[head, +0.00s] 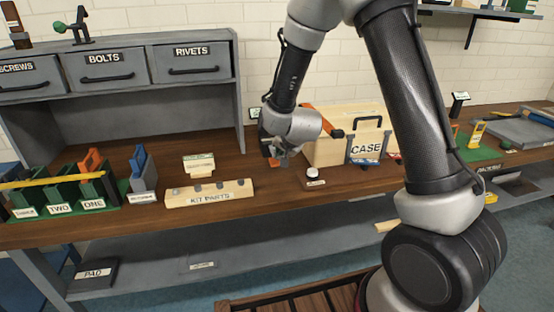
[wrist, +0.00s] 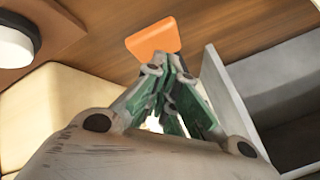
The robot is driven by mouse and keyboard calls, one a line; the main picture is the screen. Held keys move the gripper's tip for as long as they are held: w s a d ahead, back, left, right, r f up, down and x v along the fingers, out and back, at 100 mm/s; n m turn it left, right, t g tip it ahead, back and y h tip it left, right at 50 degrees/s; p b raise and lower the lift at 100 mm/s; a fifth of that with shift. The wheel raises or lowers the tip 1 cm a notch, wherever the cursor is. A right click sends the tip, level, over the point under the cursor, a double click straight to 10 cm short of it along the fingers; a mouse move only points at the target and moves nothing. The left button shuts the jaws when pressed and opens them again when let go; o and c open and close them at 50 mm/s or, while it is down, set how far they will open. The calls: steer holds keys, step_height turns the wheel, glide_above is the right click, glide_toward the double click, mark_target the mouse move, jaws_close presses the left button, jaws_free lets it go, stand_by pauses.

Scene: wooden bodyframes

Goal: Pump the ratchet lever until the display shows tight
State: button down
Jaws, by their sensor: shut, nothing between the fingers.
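My gripper (head: 277,157) is low over the bench, left of the CASE box. In the wrist view my gripper (wrist: 172,66) is shut and empty, its green-padded fingers together. An orange block-like end (wrist: 152,38) lies just beyond the fingertips; whether they touch it cannot be told. It may be the ratchet lever's grip, but the rest of the lever is not clear. A small dark sign or display (head: 254,113) stands behind my gripper, partly hidden, its text unreadable. Another small tilted display (head: 460,98) stands at the back right, also unreadable.
The wooden CASE box (head: 322,153) stands just right of my gripper. A white round button (head: 313,173) sits on the bench in front. The KIT PARTS block (head: 208,194) and green slotted holders (head: 92,192) stand left. Grey drawers (head: 118,67) rise behind them.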

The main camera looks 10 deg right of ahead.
steer(key=shift+f, duration=1.25)
stand_by(1.0)
stand_by(0.4)
steer(key=shift+r, duration=2.25)
steer(key=shift+r, duration=0.15)
steer(key=shift+d+r, duration=0.1)
steer(key=shift+r, duration=2.25)
